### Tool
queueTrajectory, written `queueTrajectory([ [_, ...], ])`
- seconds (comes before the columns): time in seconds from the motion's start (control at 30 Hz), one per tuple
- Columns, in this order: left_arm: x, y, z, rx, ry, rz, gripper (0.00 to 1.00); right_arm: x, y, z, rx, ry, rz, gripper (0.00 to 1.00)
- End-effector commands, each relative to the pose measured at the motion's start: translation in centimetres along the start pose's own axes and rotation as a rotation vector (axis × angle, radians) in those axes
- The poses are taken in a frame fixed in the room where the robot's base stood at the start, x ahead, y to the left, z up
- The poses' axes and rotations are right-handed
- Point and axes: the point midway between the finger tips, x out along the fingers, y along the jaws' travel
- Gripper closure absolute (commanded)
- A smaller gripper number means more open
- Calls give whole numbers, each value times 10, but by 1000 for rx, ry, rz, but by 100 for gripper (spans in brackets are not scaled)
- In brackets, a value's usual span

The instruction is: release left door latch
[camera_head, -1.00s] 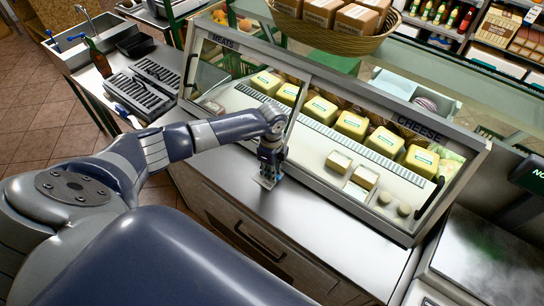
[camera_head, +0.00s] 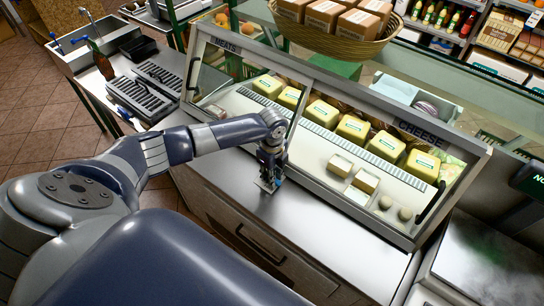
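The display case has two sliding glass doors. The left door (camera_head: 236,75) is under the label MEATS, with a dark upright handle (camera_head: 189,72) at its left end. The right door, under the label CHEESE, has a dark handle (camera_head: 431,202) at its right end. My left gripper (camera_head: 267,185) points down at the steel counter in front of the case, near where the doors meet. It is well to the right of the left door's handle and apart from it. Its fingers are small and dark, so their opening cannot be told. My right gripper is out of view.
Yellow cheese packs (camera_head: 353,128) stand in a row inside the case. A wicker basket (camera_head: 330,37) of boxes sits on top. Black trays (camera_head: 143,98) and a sink (camera_head: 95,42) are at the left. The steel counter (camera_head: 330,222) in front of the case is clear.

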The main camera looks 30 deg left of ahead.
Motion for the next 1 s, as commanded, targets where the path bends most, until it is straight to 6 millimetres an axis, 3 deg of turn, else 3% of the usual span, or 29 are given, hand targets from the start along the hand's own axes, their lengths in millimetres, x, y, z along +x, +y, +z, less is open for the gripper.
queueTrajectory([
  [0.47, -8, 0, 1, -2, -1, 0, 63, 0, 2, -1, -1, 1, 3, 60],
  [1.0, -107, 0, 0, -1, 0, -1, 63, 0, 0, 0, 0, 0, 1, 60],
])
